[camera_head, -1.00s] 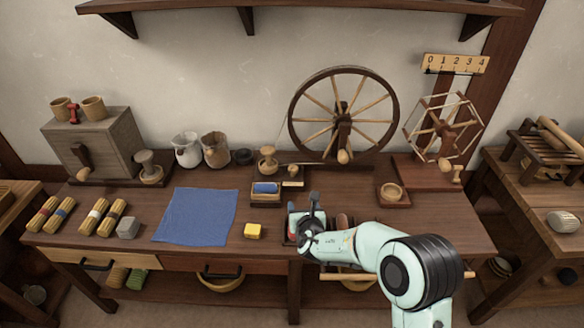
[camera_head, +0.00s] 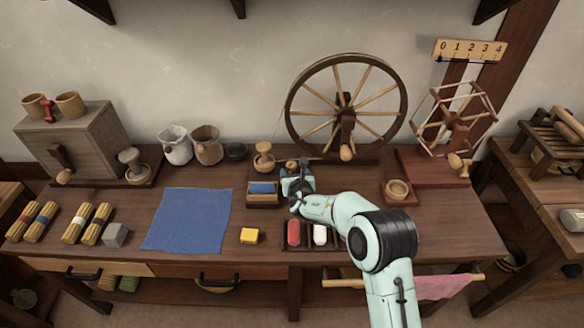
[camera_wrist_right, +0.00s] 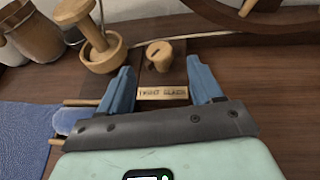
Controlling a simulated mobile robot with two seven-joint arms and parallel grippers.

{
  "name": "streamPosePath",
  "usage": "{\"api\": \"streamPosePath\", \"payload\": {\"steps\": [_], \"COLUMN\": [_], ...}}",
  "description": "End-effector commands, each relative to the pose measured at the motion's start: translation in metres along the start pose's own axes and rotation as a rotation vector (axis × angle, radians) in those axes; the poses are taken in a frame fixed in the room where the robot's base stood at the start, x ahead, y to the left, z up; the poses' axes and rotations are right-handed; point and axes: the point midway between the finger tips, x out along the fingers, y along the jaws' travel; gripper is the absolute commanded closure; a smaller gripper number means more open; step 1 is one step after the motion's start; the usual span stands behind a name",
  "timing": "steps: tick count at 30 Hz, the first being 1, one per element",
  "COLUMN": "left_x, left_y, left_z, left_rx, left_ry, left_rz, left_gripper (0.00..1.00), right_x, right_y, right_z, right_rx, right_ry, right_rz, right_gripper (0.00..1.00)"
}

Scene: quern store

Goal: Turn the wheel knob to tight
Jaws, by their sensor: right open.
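The wheel knob (camera_wrist_right: 158,54) is a small round wooden knob with a dark slot line on top. It sits on a dark wood base behind a pale label plate (camera_wrist_right: 162,93) that seems to read "TIGHT SLACK". In the head view the knob (camera_head: 291,165) shows small, just behind my right gripper (camera_head: 298,182), which hides the label there. In the wrist view my right gripper (camera_wrist_right: 160,78) is open and empty. Its blue fingers straddle the label, with the knob ahead of the gap, apart from the fingers. My left gripper is not in view.
A wooden spool-like piece (camera_wrist_right: 98,48) stands close left of the knob. The large spinning wheel (camera_head: 346,108) stands behind to the right. A blue-filled tray (camera_head: 263,200) is just left of my gripper, and a tray with red and white pieces (camera_head: 306,248) is in front.

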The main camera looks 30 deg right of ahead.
Motion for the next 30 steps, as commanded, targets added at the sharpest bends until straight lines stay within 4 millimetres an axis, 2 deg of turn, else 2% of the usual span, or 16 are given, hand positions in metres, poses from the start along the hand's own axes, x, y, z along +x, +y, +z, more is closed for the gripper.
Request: {"api": "streamPosePath", "payload": {"steps": [3,10,16,24,25,29,30], "left_x": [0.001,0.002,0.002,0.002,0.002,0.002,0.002], "left_y": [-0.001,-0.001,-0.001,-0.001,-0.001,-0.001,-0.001], "left_z": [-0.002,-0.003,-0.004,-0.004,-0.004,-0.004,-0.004], "left_rx": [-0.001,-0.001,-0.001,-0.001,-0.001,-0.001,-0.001], "left_ry": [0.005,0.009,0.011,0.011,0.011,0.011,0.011], "left_rz": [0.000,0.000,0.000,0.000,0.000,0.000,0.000], "left_gripper": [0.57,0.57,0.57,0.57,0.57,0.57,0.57], "right_x": [0.021,0.047,0.056,0.057,0.057,0.057,0.057], "right_y": [0.001,0.000,0.000,0.000,0.000,0.000,0.000], "right_z": [-0.001,0.000,0.000,0.000,0.000,0.000,0.000], "right_rx": [0.001,0.001,0.000,0.000,0.000,0.000,0.000], "right_ry": [0.001,0.000,0.000,0.001,0.001,0.000,0.000], "right_rz": [0.000,-0.001,0.000,0.000,0.000,0.000,0.000], "right_gripper": [0.35,0.35,0.35,0.35,0.38,0.81,0.85]}}
